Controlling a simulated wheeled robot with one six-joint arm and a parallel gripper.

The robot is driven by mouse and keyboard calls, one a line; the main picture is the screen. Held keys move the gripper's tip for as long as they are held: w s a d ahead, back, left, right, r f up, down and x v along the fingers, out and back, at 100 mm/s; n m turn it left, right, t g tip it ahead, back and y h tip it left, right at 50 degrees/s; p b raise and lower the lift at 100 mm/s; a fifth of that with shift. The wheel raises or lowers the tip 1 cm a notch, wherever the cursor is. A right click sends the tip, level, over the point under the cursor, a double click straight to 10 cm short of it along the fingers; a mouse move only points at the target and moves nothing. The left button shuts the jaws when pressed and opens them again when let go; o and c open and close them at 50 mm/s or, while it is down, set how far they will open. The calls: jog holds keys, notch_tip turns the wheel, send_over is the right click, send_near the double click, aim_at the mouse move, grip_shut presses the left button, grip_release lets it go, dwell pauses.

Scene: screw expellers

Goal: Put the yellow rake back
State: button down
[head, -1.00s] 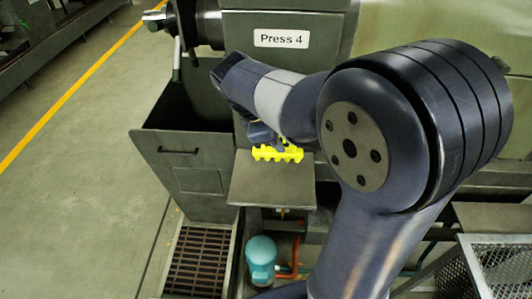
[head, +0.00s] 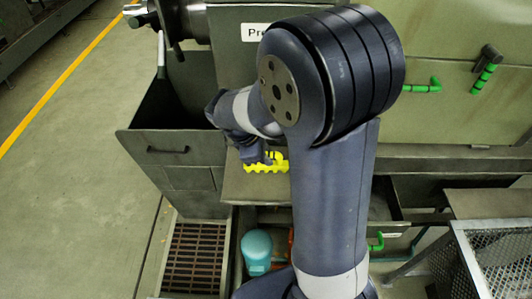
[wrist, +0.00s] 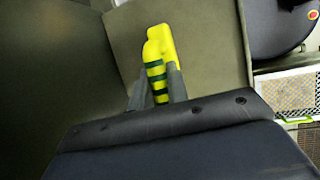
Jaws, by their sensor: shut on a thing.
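The yellow rake (head: 265,168) shows low in the head view, just above or at the grey metal shelf (head: 240,190) below the press. Its toothed edge faces the front. My gripper (head: 258,158) is at the rake and partly hides it. In the wrist view my gripper (wrist: 157,88) is shut on the rake (wrist: 158,45), which has dark green bands between the fingers and a yellow end pointing away. My arm covers part of the shelf's right side. I cannot tell whether the rake touches the shelf.
A dark open bin (head: 175,150) with a handle stands left of the shelf. A floor grate (head: 196,258) and a teal motor (head: 256,250) are below. Green handles (head: 421,88) are on the press at right. A wire mesh basket (head: 490,262) stands at lower right.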

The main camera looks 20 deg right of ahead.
jog(key=shift+f, duration=0.2)
jog(key=c, duration=1.4)
grip_release()
jog(key=shift+r, duration=0.1)
jog(key=shift+o, duration=0.2)
jog(key=v, duration=1.2)
jog(key=shift+r+b, duration=0.15)
jog(key=shift+b, duration=0.2)
jog(key=shift+s, duration=0.1)
